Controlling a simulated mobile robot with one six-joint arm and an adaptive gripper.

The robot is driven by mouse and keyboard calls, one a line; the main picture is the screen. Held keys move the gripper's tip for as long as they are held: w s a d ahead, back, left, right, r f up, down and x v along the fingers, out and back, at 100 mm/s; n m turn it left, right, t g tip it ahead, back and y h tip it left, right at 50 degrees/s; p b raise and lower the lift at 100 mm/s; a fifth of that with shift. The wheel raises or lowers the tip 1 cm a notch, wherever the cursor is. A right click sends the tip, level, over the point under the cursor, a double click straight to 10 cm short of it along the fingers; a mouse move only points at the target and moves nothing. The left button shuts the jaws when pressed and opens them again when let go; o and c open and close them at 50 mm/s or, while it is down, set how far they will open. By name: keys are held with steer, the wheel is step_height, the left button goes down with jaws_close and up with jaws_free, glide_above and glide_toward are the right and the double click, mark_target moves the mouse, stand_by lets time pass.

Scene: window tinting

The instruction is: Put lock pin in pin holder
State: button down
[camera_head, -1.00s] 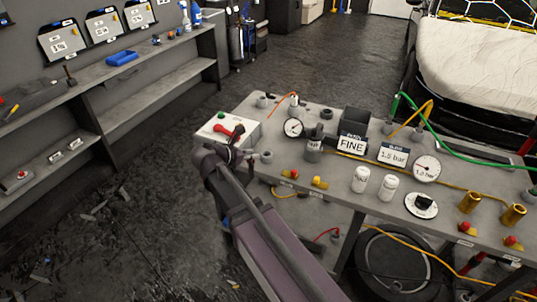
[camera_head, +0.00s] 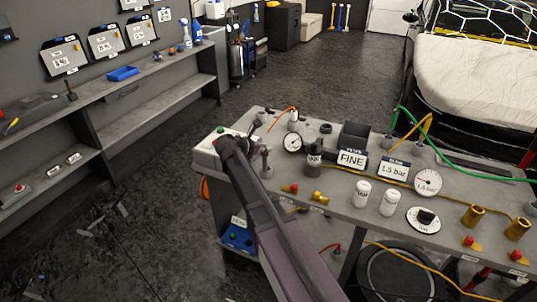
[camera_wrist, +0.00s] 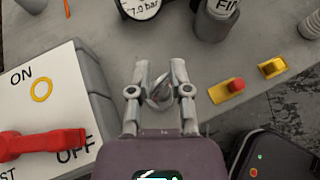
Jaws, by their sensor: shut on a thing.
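My gripper (camera_wrist: 158,76) points down at the grey bench top, its two metal fingers closed around a small shiny metal piece, which looks like the lock pin (camera_wrist: 159,92). Most of the pin is hidden between the fingers. In the head view my gripper (camera_head: 263,152) is at the bench's left end, right of the white switch box (camera_head: 204,152). A small grey round post (camera_head: 266,172), perhaps the pin holder, stands directly below it there. I cannot tell whether the pin is inside the post or above it.
The switch box with its red lever (camera_wrist: 42,143) is close on the left. A pressure gauge (camera_head: 292,142) and the FINE cylinder (camera_head: 313,162) stand beyond.

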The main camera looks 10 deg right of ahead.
mark_target(266, 153)
steer(key=shift+w+d, duration=0.1)
steer(key=shift+w, duration=0.05)
steer(key=shift+w+d, duration=0.15)
steer(key=shift+w, duration=0.15)
steer(key=shift+w+d+f+b, duration=0.1)
steer(key=shift+w+f+b, duration=0.1)
steer(key=shift+f+b, duration=1.65)
steer(key=shift+f, duration=0.15)
steer(key=c, duration=0.6)
jaws_free()
steer(key=shift+o, duration=0.2)
steer(key=shift+r, duration=0.25)
